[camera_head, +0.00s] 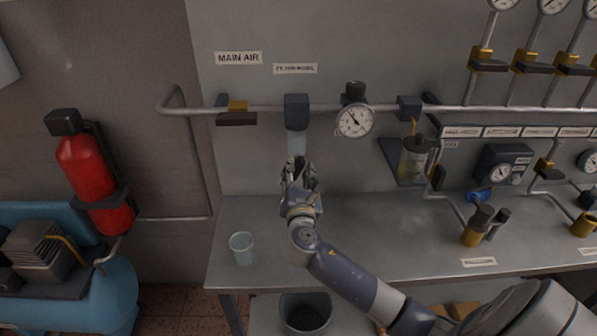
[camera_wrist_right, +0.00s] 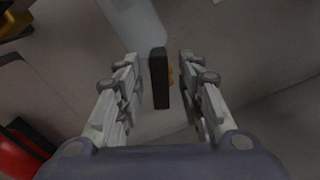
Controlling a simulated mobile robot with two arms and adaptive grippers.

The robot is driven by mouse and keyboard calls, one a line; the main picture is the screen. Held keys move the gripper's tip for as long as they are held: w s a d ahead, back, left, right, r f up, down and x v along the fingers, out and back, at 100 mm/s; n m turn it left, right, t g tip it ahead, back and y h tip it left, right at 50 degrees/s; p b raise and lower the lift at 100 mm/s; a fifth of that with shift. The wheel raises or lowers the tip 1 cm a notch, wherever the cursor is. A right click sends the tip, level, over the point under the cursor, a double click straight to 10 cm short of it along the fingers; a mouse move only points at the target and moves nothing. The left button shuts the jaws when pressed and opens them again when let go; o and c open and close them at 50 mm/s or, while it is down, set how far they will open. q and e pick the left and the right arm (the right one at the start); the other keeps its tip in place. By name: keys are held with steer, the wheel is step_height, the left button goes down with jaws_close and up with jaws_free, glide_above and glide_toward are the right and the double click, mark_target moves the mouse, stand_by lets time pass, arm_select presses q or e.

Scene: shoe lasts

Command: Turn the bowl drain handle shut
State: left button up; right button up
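The filter unit (camera_head: 296,112) hangs on the main air pipe, with its clear bowl (camera_head: 297,145) below. The bowl also shows at the top of the right wrist view (camera_wrist_right: 135,22). A dark drain handle (camera_wrist_right: 159,80) with a yellowish part behind it shows under the bowl in the right wrist view. My right gripper (camera_head: 298,168) is just below the bowl and hides the handle in the head view. Its fingers (camera_wrist_right: 159,58) are open, one on each side of the handle, with a visible gap on both sides. My left gripper is in neither view.
A clear cup (camera_head: 242,248) stands on the metal bench (camera_head: 350,230) at the left. A pressure gauge (camera_head: 354,121) and a lubricator bowl (camera_head: 412,160) are to the right of the filter. A yellow-and-black valve (camera_head: 237,116) is to its left. A red extinguisher (camera_head: 88,168) hangs farther left.

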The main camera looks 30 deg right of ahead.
jaws_close()
steer(key=shift+f+m+b, duration=0.15)
steer(key=shift+m+b, duration=0.3)
steer(key=shift+m, duration=0.55)
steer(key=m+b, duration=0.2)
steer(key=m, duration=0.2)
steer(key=shift+s+f, duration=0.1)
steer(key=m+b, duration=0.1)
steer(key=m, duration=0.3)
steer(key=shift+d, duration=0.1)
steer(key=shift+f+m+b, duration=0.1)
steer(key=shift+m+b, duration=0.7)
steer(key=shift+m, duration=0.7)
